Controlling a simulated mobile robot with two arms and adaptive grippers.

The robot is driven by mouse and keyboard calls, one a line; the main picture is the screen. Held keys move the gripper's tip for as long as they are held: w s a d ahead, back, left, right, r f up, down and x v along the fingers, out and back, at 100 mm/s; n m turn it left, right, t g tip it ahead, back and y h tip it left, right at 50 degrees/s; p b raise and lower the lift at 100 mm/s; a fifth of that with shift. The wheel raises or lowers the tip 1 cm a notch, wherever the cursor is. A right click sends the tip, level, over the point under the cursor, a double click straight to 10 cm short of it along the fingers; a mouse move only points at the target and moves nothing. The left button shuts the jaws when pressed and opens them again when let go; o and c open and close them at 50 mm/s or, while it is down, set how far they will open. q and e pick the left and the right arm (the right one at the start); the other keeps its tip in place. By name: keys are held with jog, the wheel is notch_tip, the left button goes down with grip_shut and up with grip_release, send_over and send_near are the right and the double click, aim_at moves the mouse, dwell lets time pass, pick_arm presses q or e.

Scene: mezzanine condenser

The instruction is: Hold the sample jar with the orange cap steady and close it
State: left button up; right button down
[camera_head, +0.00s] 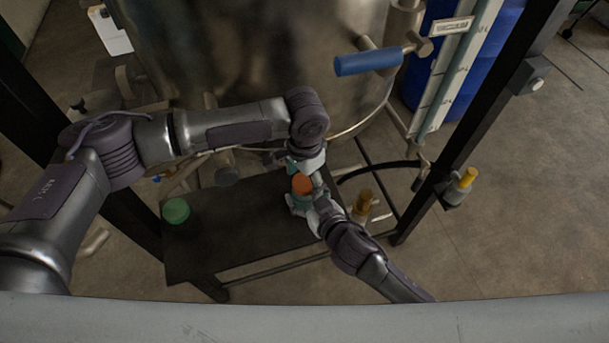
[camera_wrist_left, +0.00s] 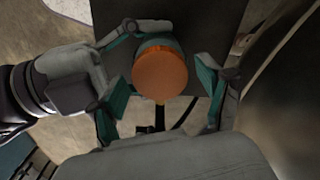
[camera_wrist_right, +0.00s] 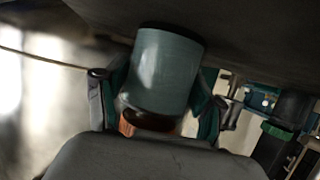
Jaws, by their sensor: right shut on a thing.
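The sample jar (camera_wrist_right: 165,72) has a grey-teal body and an orange cap (camera_wrist_left: 160,75). The cap also shows in the head view (camera_head: 303,185), near the right end of the dark table. My right gripper (camera_head: 306,204) is shut on the jar body, with its fingers on either side of it in the right wrist view. My left gripper (camera_wrist_left: 162,98) is open above the cap, one finger on each side with gaps. I cannot tell how firmly the cap sits on the jar.
A green-capped container (camera_head: 176,210) stands on the left of the dark table (camera_head: 235,232). A large metal vessel (camera_head: 250,55) rises behind, with a blue-handled valve (camera_head: 368,62). An amber item (camera_head: 364,203) and a yellow-topped item (camera_head: 466,179) stand to the right.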

pick_arm(q)
jog(key=c, duration=1.1)
jog(key=shift+m, duration=1)
jog(key=shift+c, duration=0.2)
jog(key=o, duration=1.4)
jog(key=shift+r, duration=0.1)
notch_tip(320, 180, up, 12)
jog(key=shift+f, duration=0.1)
